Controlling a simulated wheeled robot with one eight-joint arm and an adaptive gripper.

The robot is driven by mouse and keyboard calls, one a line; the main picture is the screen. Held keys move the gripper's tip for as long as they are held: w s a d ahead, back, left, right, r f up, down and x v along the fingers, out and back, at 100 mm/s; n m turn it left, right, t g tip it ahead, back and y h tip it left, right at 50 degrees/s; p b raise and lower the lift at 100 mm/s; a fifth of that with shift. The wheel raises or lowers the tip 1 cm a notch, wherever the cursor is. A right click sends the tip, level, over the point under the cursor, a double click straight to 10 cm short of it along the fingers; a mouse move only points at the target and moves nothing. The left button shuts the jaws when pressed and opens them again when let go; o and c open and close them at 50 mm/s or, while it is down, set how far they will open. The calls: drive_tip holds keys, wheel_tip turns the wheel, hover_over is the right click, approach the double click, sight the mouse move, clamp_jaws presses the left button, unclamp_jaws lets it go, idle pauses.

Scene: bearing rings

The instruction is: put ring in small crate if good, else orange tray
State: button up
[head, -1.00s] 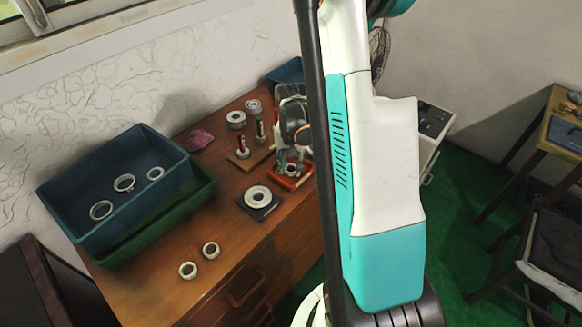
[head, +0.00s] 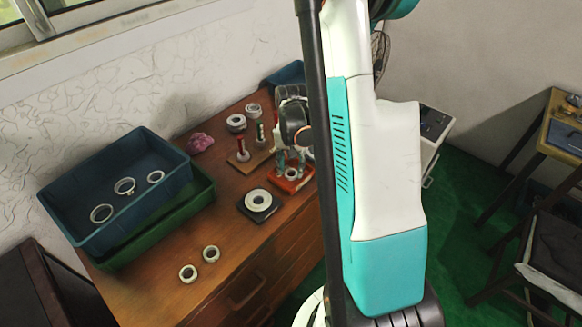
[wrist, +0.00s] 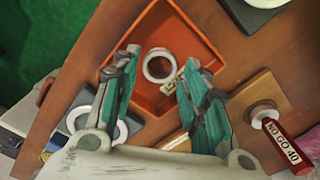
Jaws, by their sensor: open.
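A pale metal ring (wrist: 158,66) lies on the floor of the orange tray (wrist: 150,27). A small label partly shows beside it. My gripper (wrist: 152,80) is open and empty, its teal-padded fingers apart on either side of the ring in the wrist view. In the head view, my gripper (head: 290,158) is over the orange tray (head: 300,184), partly hidden by my arm. The small blue crate (head: 287,72) stands at the table's back corner, partly hidden.
A red-handled gauge marked NO GO 40 (wrist: 285,145) stands beside the tray. A large blue crate (head: 80,232) with several rings sits in a green one (head: 150,238). Two rings (head: 199,263) lie in front. A ring on a dark plate (head: 258,201) lies near the tray.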

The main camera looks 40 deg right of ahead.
wheel_tip(320, 180, up, 11)
drive_tip(key=p, duration=0.3)
idle(0.5)
